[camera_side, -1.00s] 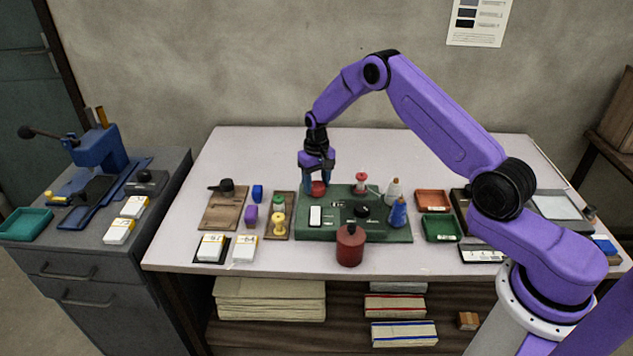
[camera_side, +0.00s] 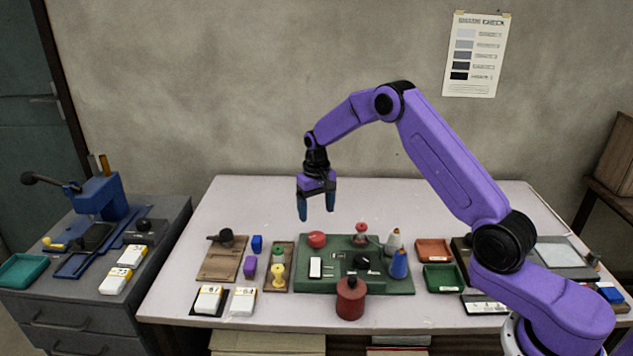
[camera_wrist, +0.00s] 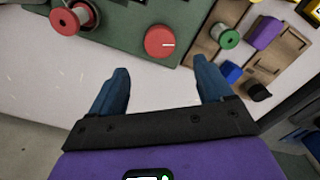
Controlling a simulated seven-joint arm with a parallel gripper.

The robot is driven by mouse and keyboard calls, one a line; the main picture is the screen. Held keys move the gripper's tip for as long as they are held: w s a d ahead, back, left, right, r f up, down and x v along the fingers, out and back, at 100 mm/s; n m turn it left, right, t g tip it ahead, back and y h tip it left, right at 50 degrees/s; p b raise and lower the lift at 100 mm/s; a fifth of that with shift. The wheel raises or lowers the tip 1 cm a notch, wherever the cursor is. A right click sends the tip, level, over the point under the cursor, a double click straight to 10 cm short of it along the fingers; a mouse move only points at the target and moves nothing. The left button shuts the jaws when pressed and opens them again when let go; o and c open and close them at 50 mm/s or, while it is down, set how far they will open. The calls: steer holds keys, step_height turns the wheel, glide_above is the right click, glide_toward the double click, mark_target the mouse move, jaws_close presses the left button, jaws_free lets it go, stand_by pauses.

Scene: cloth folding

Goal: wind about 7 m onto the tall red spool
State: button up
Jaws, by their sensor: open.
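A red-flanged spool (camera_side: 361,231) stands on the green board (camera_side: 325,283) near its back edge. The spool (camera_wrist: 66,21) also shows at the top left of the wrist view, where a second red flange is partly visible. How much is wound on it is too small to tell. A round red knob (camera_side: 317,239) with a white mark is at the board's back left corner; it shows in the wrist view (camera_wrist: 160,42). My gripper (camera_side: 317,211) is open and empty, raised above and behind the knob. Its fingertips (camera_wrist: 161,66) point toward the knob, apart from it.
A wooden tray (camera_side: 290,258) left of the board holds a green spool (camera_side: 279,252) and a yellow spool (camera_side: 277,274). A dark red canister (camera_side: 350,300) stands at the board's front. The table's back is clear.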

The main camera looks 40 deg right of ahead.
step_height(320, 180, up, 9)
glide_above(317, 236)
steer(key=shift+w, duration=0.15)
steer(key=shift+f, duration=0.1)
stand_by(0.9)
step_height(317, 236, down, 18)
steer(key=m, duration=0.4)
steer(key=shift+m, duration=0.3)
steer(key=shift+c, duration=0.3)
steer(key=c, duration=1)
